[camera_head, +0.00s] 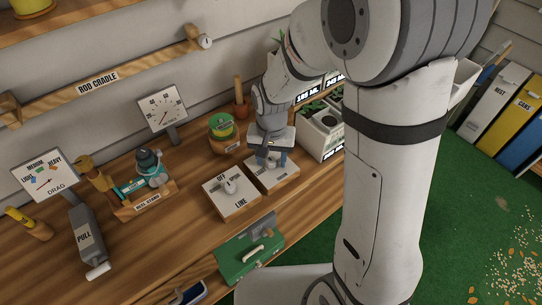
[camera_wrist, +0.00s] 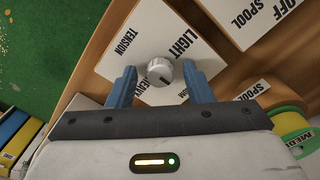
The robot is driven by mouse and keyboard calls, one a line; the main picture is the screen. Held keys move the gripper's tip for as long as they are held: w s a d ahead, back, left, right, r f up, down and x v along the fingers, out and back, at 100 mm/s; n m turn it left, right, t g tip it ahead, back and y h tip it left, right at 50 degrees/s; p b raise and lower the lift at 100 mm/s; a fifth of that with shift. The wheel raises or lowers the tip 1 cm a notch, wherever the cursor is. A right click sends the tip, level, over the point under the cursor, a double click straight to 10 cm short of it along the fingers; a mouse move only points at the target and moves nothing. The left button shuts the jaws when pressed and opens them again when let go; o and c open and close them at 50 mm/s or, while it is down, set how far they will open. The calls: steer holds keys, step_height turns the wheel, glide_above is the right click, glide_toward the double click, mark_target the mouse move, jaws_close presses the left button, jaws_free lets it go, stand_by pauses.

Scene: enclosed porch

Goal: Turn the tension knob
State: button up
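The tension knob (camera_wrist: 160,72) is a round silver-grey knob with a dark mark, on a white plate (camera_wrist: 138,38) lettered TENSION and LIGHT, with a third word partly covered. My gripper (camera_wrist: 160,84) is open, its blue fingers on either side of the knob with visible gaps; I see no contact. In the head view my gripper (camera_head: 270,160) points down over the tension plate (camera_head: 284,180) and hides the knob.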

steer(key=c, duration=1)
steer(key=shift+n, duration=0.4)
steer(key=n+b, duration=0.2)
steer(key=n, duration=0.3)
steer(key=shift+n, duration=0.4)
steer(key=n+b, duration=0.1)
steer(key=n, duration=0.5)
steer(key=shift+b, duration=0.3)
steer(key=n, duration=0.3)
steer(key=shift+n+b, duration=0.35)
steer(key=shift+n, duration=0.05)
steer(key=n, duration=0.3)
steer(key=shift+n+b, duration=0.3)
steer(key=shift+n, duration=0.1)
steer(key=n, duration=0.6)
steer(key=shift+n+b, duration=0.4)
